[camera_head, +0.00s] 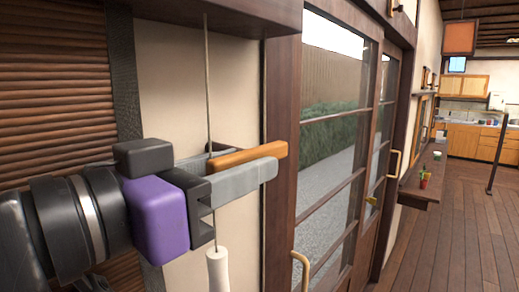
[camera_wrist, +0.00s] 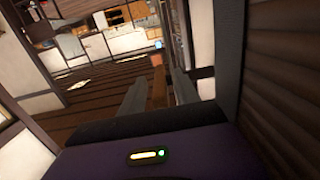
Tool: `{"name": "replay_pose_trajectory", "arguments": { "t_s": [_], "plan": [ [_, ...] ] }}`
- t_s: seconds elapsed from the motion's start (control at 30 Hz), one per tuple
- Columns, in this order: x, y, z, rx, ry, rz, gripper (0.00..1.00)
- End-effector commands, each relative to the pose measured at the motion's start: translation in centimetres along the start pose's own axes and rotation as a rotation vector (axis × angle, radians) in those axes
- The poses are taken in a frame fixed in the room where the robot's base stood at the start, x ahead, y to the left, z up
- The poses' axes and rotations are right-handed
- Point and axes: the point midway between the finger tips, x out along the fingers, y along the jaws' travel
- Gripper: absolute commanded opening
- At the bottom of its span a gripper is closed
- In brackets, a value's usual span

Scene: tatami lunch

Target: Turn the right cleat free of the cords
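An orange-brown wooden bar, which looks like the cleat (camera_head: 250,154), stands out beside the wall in the head view. My gripper (camera_head: 262,164) is around it, with the near grey finger in front of the bar and the far finger mostly hidden behind it. In the wrist view the cleat (camera_wrist: 159,88) lies between my two fingers, with what look like narrow gaps on both sides. A thin cord (camera_head: 207,80) hangs from above and passes behind my gripper. A white pull (camera_head: 218,268) hangs below. Whether cord is wound on the cleat is hidden.
A wood-framed glass sliding door (camera_head: 335,150) with handles stands just right of my gripper. A slatted brown blind (camera_head: 50,80) is at left. A wall shelf (camera_head: 418,190) holds small items farther along. The wooden floor (camera_head: 450,240) at right is open.

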Motion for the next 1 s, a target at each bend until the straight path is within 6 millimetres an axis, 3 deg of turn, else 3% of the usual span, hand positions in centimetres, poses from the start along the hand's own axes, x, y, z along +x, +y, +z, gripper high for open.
{"name": "replay_pose_trajectory", "arguments": {
  "t_s": [0.2, 0.57, 0.77, 1.0],
  "plan": [
    [2.6, 0.0, -0.1, -0.001, -0.001, 0.001, 0.38],
    [3.2, 0.0, 0.0, 0.000, 0.000, -0.001, 0.38],
    [3.2, 0.0, 0.0, 0.000, 0.000, -0.001, 0.03],
    [3.2, 0.0, 0.1, 0.000, 0.003, -0.001, 0.00]
  ]
}}
